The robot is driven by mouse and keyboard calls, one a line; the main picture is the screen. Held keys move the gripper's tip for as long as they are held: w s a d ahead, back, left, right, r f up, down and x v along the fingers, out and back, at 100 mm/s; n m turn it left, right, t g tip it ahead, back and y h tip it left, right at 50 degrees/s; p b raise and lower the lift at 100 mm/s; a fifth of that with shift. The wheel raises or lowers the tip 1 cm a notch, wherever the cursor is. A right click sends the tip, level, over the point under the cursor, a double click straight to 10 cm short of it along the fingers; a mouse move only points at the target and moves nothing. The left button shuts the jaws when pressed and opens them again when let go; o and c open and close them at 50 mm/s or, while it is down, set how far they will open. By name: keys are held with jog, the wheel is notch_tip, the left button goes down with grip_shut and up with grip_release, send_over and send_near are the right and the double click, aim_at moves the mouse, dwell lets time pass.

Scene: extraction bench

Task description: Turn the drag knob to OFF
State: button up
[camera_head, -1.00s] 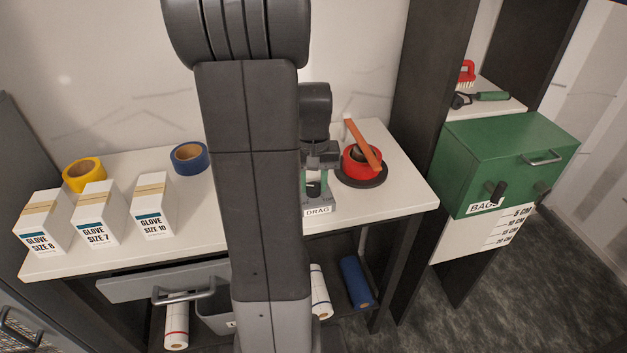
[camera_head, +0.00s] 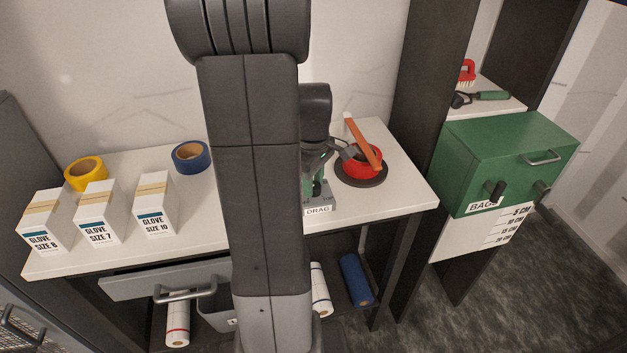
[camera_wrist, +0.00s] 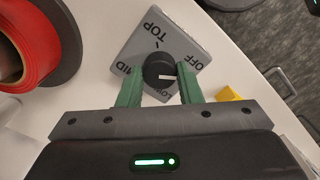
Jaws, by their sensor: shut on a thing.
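The drag knob (camera_wrist: 159,69) is black and round with a white line on its face. It sits on a grey plate (camera_wrist: 141,44) lettered TOP, OFF, MID and LOW, with LOW partly hidden. In the wrist view the white line lies toward the right finger, near the OFF side; its exact setting is hard to tell. My gripper (camera_wrist: 160,84) has its green fingers shut on the knob, one on each side. In the head view the DRAG label (camera_head: 318,210) shows at the plate's front, and my arm and gripper hide most of the knob.
A red tape roll (camera_head: 352,166) with an orange-brown bar stands on a dark disc right of the plate. A blue tape roll (camera_head: 189,157), a yellow tape roll (camera_head: 85,173) and glove boxes (camera_head: 155,205) stand to the left. A green cabinet (camera_head: 505,160) is farther right.

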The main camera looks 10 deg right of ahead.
jog(key=shift+n, duration=1.1)
jog(key=o, duration=1)
jog(key=shift+r, duration=0.1)
notch_tip(320, 180, up, 14)
jog(key=shift+f, duration=0.15)
jog(key=shift+f, duration=0.1)
